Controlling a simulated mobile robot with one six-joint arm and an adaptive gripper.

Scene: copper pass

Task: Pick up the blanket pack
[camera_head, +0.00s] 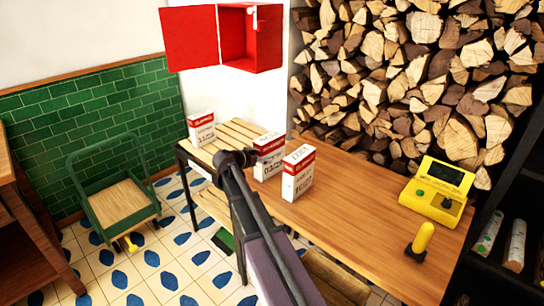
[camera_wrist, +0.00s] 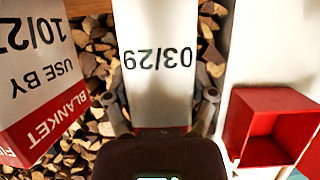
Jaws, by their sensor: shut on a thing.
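My gripper (camera_head: 237,158) is shut on the middle of three white boxes with red tops. This held box (camera_head: 268,158) stands between its fingers in the wrist view (camera_wrist: 155,25), reading "03/29" upside down; the rest of its label is hidden. I cannot tell whether it is clear of the counter. A second box (camera_head: 298,178) stands on the counter to its right, apart from the gripper. A box on the left in the wrist view (camera_wrist: 40,75) reads "BLANKET", "USE BY" and "10/2", cut off; it appears to be that second box. A third box (camera_head: 201,130) is on the slatted table.
The wooden counter (camera_head: 350,205) holds a yellow device (camera_head: 436,196) and a yellow-handled item (camera_head: 420,243) at right. Stacked firewood (camera_head: 400,80) is behind. An open red wall cabinet (camera_head: 237,45) is above. A green cart (camera_head: 115,195) stands left. The counter's middle is clear.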

